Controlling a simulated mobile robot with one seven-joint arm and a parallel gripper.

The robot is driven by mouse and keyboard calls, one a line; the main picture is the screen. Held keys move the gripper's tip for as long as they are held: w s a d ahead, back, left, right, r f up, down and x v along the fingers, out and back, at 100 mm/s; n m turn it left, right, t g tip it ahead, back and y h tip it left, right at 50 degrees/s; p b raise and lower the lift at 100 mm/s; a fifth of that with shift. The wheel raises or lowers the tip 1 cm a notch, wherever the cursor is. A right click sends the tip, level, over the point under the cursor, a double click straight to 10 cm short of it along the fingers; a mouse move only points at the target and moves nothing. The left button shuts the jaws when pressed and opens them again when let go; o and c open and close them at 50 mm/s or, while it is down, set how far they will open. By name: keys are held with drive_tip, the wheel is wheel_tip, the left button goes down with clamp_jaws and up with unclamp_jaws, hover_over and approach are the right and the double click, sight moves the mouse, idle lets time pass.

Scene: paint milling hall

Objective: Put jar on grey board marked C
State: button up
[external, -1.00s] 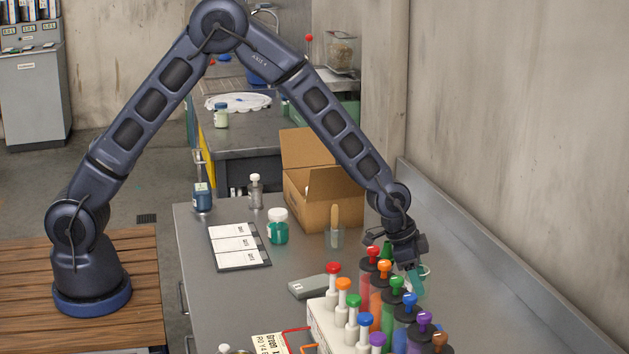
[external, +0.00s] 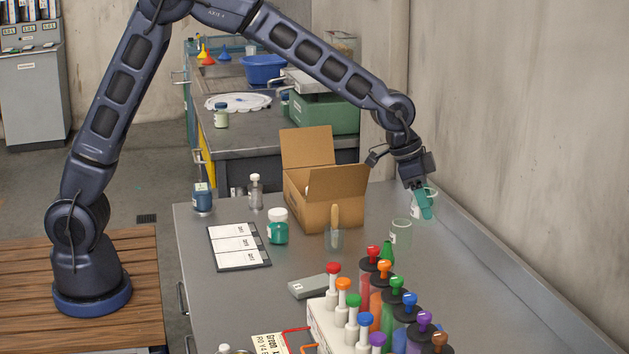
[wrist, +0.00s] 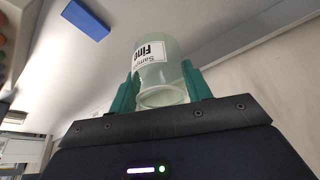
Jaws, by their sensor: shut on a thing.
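My gripper (external: 422,207) is shut on a clear glass jar (wrist: 160,62) with a white label whose print includes "Fine". Its teal fingers grip the jar from both sides in the wrist view. In the external view, it is above the bench's far right part, near the back wall, and the fingers partly hide the jar. A dark-edged board (external: 262,263) with several white cards lies flat on the left of the bench. I cannot read a letter C on it or find one elsewhere.
An empty glass (external: 401,233) stands below left of my gripper. An open cardboard box (external: 335,205), a green-filled jar (external: 278,230) and a beaker (external: 334,239) stand further left. Colourful capped bottles (external: 384,290) crowd the front. The bench's right strip is clear.

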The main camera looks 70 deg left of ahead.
drive_tip(key=shift+s+a+r, duration=0.15)
drive_tip(key=shift+a+r, duration=0.05)
drive_tip(key=shift+r, duration=0.2)
drive_tip(key=s+a+r, duration=0.3)
drive_tip(key=s+a, duration=0.3)
drive_tip(key=s, duration=0.5)
hover_over(321, 283)
drive_tip(key=s, duration=0.2)
drive_tip(key=shift+n, duration=0.4)
drive_tip(key=f, duration=2.1)
drive_tip(key=shift+a, duration=0.35)
drive_tip(key=o, duration=1)
drive_tip(key=shift+c, duration=0.2)
